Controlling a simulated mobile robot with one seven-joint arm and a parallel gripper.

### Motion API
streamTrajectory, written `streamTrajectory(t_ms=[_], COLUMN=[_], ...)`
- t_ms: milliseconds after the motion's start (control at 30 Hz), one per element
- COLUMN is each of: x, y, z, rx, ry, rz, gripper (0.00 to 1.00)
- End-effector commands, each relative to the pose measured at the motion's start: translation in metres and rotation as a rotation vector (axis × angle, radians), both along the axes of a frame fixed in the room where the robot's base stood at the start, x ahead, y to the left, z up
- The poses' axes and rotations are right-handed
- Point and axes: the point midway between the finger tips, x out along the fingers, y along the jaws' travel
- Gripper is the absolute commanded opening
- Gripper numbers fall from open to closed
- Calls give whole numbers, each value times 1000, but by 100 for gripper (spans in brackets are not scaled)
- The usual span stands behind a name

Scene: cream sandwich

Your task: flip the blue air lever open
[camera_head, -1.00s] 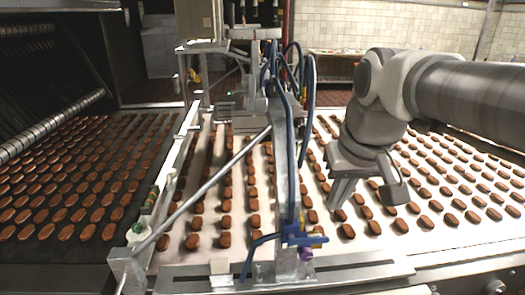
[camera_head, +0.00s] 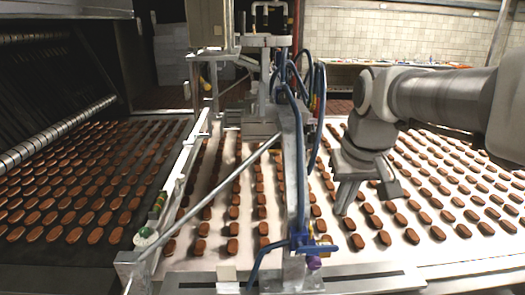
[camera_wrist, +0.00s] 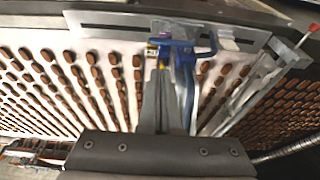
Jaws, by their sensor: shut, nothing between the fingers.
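The blue air lever (camera_head: 308,246) is on a valve at the near end of the metal frame, low in the middle of the head view. A brass-coloured fitting and a purple knob (camera_head: 313,263) sit by it. In the wrist view the blue lever (camera_wrist: 182,45) is at the top middle, beyond the fingertips. My gripper (camera_head: 343,208) is shut and empty. It hangs above the conveyor, to the right of the lever and apart from it in the head view. In the wrist view its fingers (camera_wrist: 160,76) point toward the valve and partly cover it.
A white conveyor (camera_head: 440,248) carries rows of brown sandwiches under my gripper. An upright metal frame with blue hoses (camera_head: 301,170) stands left of my gripper. A diagonal metal rod (camera_head: 215,190) crosses to the left. A slotted metal bar (camera_head: 370,281) runs along the near edge.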

Motion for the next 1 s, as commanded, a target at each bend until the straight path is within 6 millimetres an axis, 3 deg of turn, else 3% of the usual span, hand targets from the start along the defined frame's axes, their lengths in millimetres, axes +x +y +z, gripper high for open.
streamTrajectory(t_ms=[300, 500, 700, 1000], x=[19, 19, 19, 20], y=[1, 2, 2, 2], z=[-68, -95, -106, -106], rx=[0, 0, 0, 0], ry=[5, 2, 0, -1], rz=[0, 0, 0, 0], gripper=[0, 0, 0, 0])
